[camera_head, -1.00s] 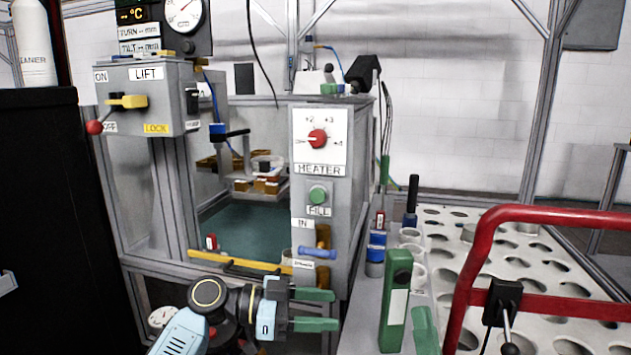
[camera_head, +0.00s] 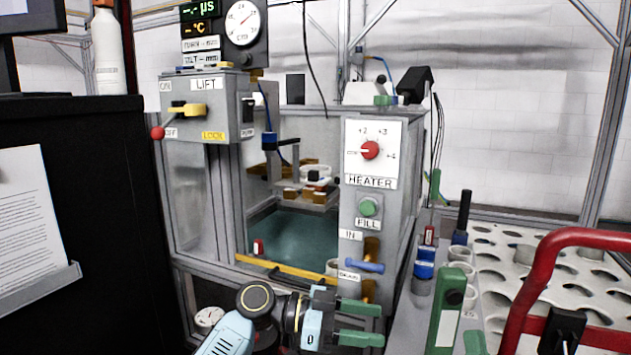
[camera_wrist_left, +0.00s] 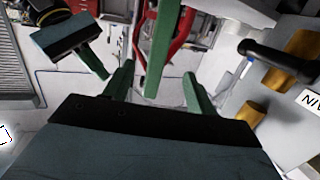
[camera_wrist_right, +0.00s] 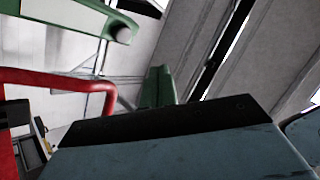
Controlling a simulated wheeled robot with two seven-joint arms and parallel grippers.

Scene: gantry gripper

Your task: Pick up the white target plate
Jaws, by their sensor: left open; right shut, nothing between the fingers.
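I cannot surely pick out the white target plate. A small white round piece (camera_head: 318,172) sits on the platform inside the tank, partly hidden and too small to identify. My left gripper (camera_head: 372,323) is open and empty in front of the tank's lower right corner, below the blue handle. Its two green fingers also show apart in the left wrist view (camera_wrist_left: 158,70). My right gripper (camera_wrist_right: 160,88) is shut and empty in the right wrist view, its green fingers together. I cannot surely tell it in the head view.
A green block (camera_head: 447,318), a red tubular rail (camera_head: 525,285) and a white perforated rack (camera_head: 500,278) are at right. A black cabinet (camera_head: 105,180) is at left.

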